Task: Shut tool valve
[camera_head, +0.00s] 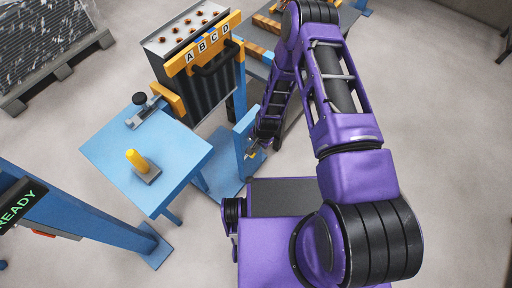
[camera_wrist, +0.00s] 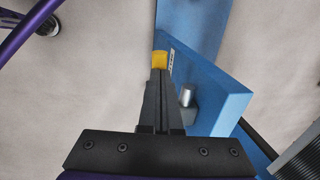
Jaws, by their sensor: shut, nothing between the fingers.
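My gripper (camera_wrist: 159,78) is shut and empty in the wrist view, its dark fingers together beside a blue upright panel (camera_wrist: 222,88). A small yellow piece (camera_wrist: 160,60) shows right at the fingertips; I cannot tell whether it is a valve lever or part of the fingers. A silver cylinder (camera_wrist: 187,97) on a grey block sits on the panel, to the right of the fingers. A white label shows near the yellow piece. In the head view my gripper (camera_head: 252,153) is low beside the blue post (camera_head: 243,140), partly hidden by my arm. No valve is clearly identifiable.
A blue table (camera_head: 105,150) carries a yellow handle (camera_head: 137,160) on a grey base and a dark clamp (camera_head: 145,108). Behind it stands a tube unit (camera_head: 205,88) marked A B C D. A READY display (camera_head: 20,207) is at left. The floor at right is clear.

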